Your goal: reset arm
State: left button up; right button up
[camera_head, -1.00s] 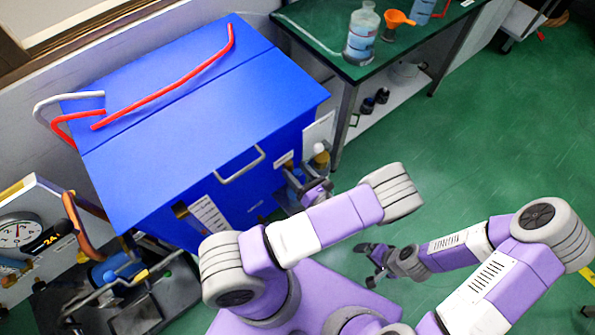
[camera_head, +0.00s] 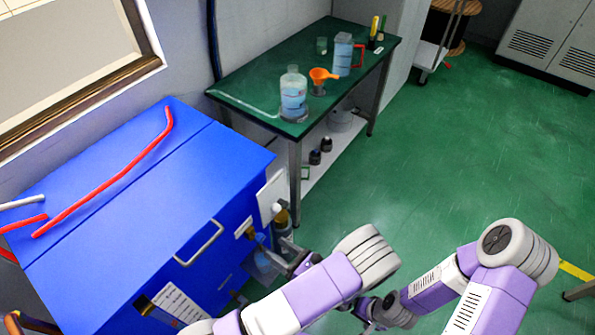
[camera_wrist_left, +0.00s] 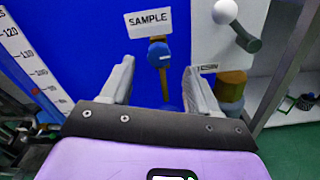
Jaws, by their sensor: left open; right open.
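My left gripper (camera_wrist_left: 158,95) is open and empty in the left wrist view, with its fingers apart in front of the blue cabinet. In the head view my left gripper (camera_head: 268,258) is beside the cabinet's right side, partly hidden by its own arm. A sample valve with a blue knob (camera_wrist_left: 158,52) sits below a SAMPLE label, seen between the fingers without visible contact.
The blue cabinet (camera_head: 130,210) has a metal handle (camera_head: 200,243) and red hoses on top. A green-topped table (camera_head: 250,85) behind holds a bottle (camera_head: 293,95), an orange funnel (camera_head: 322,76) and a jug (camera_head: 343,55).

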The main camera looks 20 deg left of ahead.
pick_arm(q)
jog(key=s+a+f+n+g+h+p, duration=0.1)
jog(key=s+f+n+g+h, duration=0.25)
jog(key=s+g, duration=0.2)
jog(key=s+a+f+n+g+h+p, duration=0.2)
jog(key=s+n+g, duration=0.2)
jog(key=s+g, duration=0.15)
jog(key=s+d+f+n+g+h+p, duration=0.1)
jog(key=s+d+f+n+g+h, duration=0.1)
jog(key=s+d+n+h, duration=0.35)
jog(key=w+d+r+n+t+h+p, duration=0.2)
jog(key=d+n+h, duration=0.5)
jog(key=n+h, duration=0.15)
jog(key=w+a+r+n+t+h+p, duration=0.1)
jog(key=w+a+r+n+t, duration=0.1)
jog(key=w+n+t, duration=0.3)
jog(key=shift+w+a+n+h+p, duration=0.35)
jog(key=shift+w+a+n, duration=0.1)
jog(key=shift+n, duration=0.6)
